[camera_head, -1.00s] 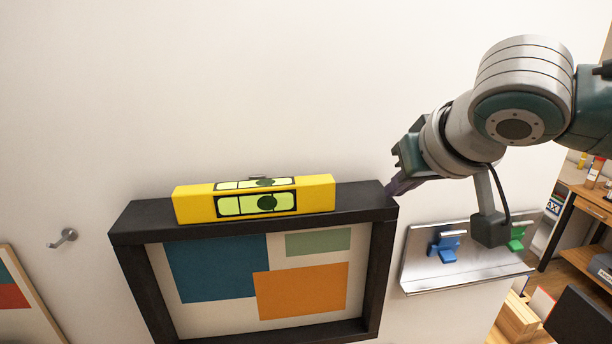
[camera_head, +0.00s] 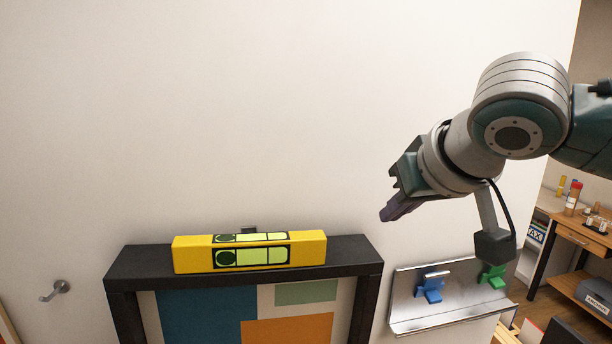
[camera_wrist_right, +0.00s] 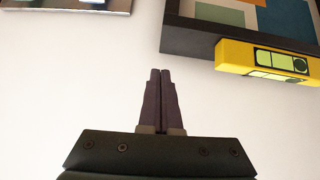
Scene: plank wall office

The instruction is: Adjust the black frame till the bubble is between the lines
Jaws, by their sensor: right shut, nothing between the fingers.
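The black frame (camera_head: 340,258) hangs on the wall in the lower part of the head view, its bottom cut off. A yellow level (camera_head: 300,250) rests on its top edge. The dark bubble (camera_head: 226,258) is at the left end of the green vial, left of both lines. My right gripper (camera_head: 383,216) is shut and empty, above and apart from the frame's top right corner. In the right wrist view the gripper (camera_wrist_right: 160,72) points toward the frame (camera_wrist_right: 190,40) and level (camera_wrist_right: 232,56), which appear inverted. My left gripper is not in view.
A metal wall rack (camera_head: 405,305) with a blue clip (camera_head: 430,289) and a green clip (camera_head: 493,276) is right of the frame. A wall hook (camera_head: 56,290) is at the left. Shelves (camera_head: 570,240) stand at the far right. The wall above the frame is bare.

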